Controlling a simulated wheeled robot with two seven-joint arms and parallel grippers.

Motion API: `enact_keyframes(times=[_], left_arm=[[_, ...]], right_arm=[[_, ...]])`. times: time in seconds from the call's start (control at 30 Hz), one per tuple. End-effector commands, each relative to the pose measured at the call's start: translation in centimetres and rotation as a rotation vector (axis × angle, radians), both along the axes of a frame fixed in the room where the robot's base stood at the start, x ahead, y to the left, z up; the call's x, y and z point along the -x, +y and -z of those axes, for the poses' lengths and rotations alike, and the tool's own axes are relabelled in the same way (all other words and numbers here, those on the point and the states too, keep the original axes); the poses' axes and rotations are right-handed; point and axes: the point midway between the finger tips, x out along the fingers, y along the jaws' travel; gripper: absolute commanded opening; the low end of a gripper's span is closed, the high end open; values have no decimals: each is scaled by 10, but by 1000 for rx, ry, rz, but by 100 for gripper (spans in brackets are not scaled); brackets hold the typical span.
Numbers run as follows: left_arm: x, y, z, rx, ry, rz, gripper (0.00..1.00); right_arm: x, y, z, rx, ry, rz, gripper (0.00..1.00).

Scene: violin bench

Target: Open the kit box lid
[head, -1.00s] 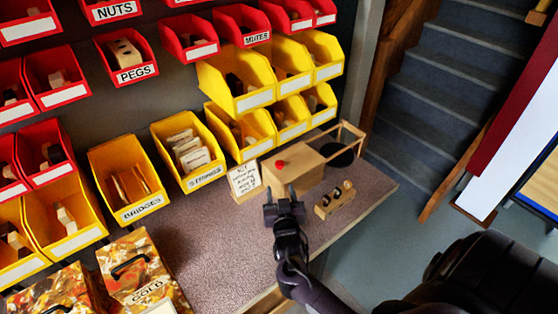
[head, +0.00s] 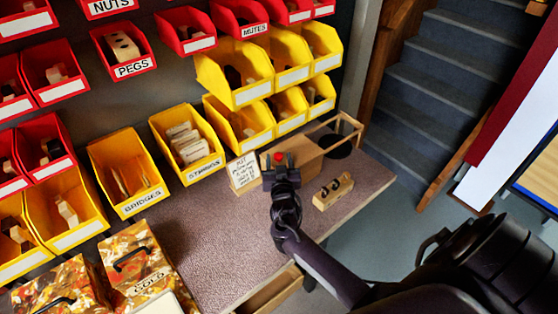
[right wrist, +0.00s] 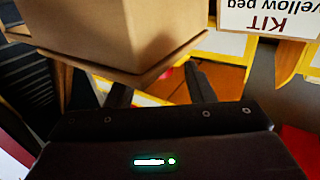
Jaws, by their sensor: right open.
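The kit box (head: 304,165) is a light wooden box with a red knob (head: 280,156) on its lid, standing at the back right of the bench. My right gripper (head: 280,160) is open at the near left end of the box, with its fingers around the knob's place in the head view. In the right wrist view, the box (right wrist: 120,25) shows upside down with a thin lid edge (right wrist: 125,76) beside my open fingers (right wrist: 158,85). I cannot tell whether they touch it. The lid looks shut. My left gripper is out of view.
A small wooden block with dark pieces (head: 333,191) lies to the right. A wooden frame (head: 340,130) is behind. Yellow bins (head: 187,145) line the back; the bench middle (head: 205,235) is clear.

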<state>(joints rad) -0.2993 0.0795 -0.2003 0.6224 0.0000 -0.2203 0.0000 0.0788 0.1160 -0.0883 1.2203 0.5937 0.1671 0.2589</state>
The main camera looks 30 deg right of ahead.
Motion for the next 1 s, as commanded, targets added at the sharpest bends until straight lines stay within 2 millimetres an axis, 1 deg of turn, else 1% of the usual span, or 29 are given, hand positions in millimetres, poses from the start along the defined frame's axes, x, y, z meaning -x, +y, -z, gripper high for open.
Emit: enact_keyframes(times=[0.03,0.07,0.4,0.43,0.6,0.73,0.87,0.97,1.0], left_arm=[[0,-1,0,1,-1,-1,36],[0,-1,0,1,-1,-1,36],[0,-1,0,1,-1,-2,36],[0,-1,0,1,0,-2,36],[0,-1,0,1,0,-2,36],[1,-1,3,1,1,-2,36],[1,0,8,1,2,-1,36],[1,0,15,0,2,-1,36],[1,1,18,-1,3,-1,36]], right_arm=[[0,0,0,0,0,0,49],[0,0,0,0,0,0,46],[0,0,0,1,0,0,1],[0,0,0,1,0,0,0],[0,0,0,1,0,0,0],[0,-8,0,2,0,2,0],[-1,-28,1,4,1,4,0],[-3,-51,2,5,1,4,0],[-4,-63,2,6,-1,5,0]])
